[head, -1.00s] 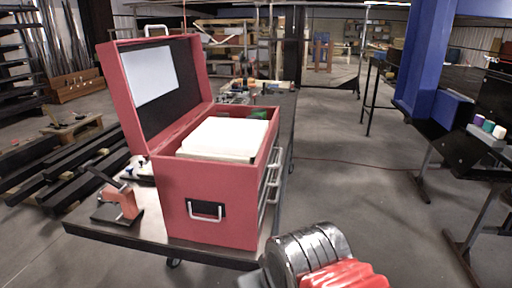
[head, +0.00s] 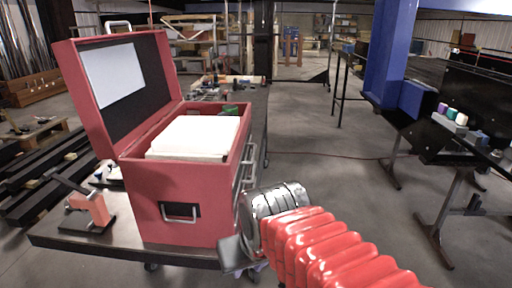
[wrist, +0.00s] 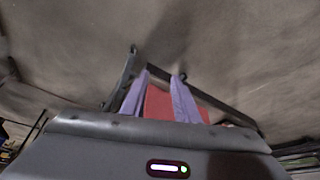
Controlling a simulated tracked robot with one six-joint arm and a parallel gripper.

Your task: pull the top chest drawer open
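The red tool chest (head: 175,190) stands on the cart with its lid (head: 118,80) raised. Its drawer front is on the right side, seen at a steep angle, with metal handles (head: 249,157) one above the other. The drawers look shut; the lower ones are partly hidden by my arm. My gripper (head: 256,266) is low, just right of the chest's near corner, mostly behind my wrist. In the wrist view its purple fingers (wrist: 161,78) are apart, with a red surface (wrist: 172,104) visible between them. I see no handle between the fingers.
The cart top (head: 75,238) extends left of the chest and holds a red clamp-like tool (head: 92,210). Dark beams (head: 40,165) lie on the floor at left. A black workbench (head: 470,150) and blue column (head: 390,60) stand at right. The floor between is open.

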